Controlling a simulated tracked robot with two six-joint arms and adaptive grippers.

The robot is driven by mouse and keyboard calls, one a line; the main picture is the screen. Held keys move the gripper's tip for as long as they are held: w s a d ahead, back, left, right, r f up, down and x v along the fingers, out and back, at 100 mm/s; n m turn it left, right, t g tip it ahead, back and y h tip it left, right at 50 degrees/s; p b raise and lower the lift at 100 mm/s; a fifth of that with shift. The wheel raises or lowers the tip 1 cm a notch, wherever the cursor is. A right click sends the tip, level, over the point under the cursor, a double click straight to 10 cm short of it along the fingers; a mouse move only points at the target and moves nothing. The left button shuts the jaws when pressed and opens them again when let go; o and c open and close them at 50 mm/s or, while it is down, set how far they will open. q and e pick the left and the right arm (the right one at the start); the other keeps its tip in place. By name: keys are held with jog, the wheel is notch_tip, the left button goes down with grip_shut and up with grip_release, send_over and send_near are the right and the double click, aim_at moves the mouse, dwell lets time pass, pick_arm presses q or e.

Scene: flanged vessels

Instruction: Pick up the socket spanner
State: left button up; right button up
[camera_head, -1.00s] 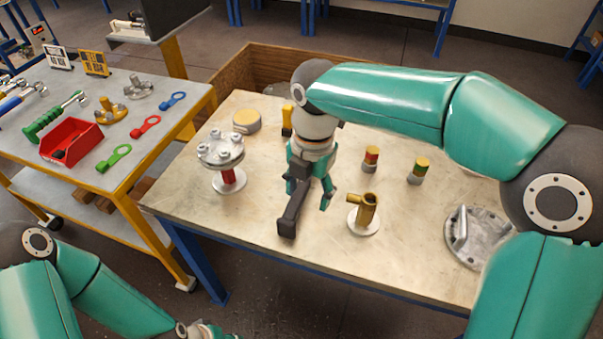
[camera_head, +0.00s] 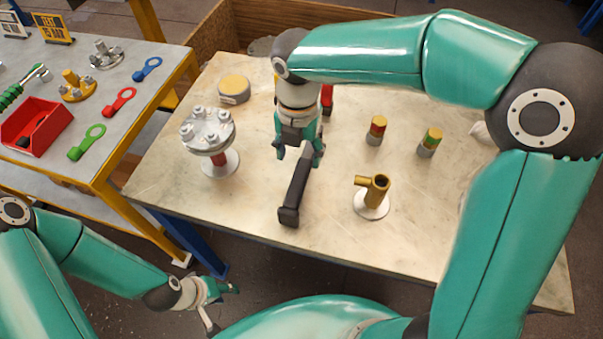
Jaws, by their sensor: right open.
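My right gripper (camera_head: 299,155) points down over the middle of the wooden-topped table, its fingers apart. A dark, bar-shaped tool (camera_head: 290,213) extends from between or just below the fingers toward the table's front edge. Its far end is hidden by the gripper, so I cannot tell whether it is the socket spanner or whether it touches the fingers. A green-handled tool with a shiny metal head (camera_head: 38,72) lies at the left table's edge of view, partly cut off. My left gripper (camera_head: 222,300) is low, in front of the table; its fingers are partly hidden.
A bolted flanged vessel (camera_head: 208,130) stands left of my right gripper, a brass pipe fitting (camera_head: 374,188) right of it. Two striped cylinders (camera_head: 376,130) and a round yellow-topped tin (camera_head: 234,88) stand behind. A red bin (camera_head: 38,125) and coloured tags are on the left table.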

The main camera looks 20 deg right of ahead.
aim_at(301, 171)
jog(key=shift+s+d+f, duration=0.1)
jog(key=shift+s+f, duration=0.05)
jog(key=shift+f, duration=1.65)
jog(key=shift+s+d+f, duration=0.1)
jog(key=shift+f, duration=1.65)
jog(key=shift+r, duration=0.1)
grip_shut()
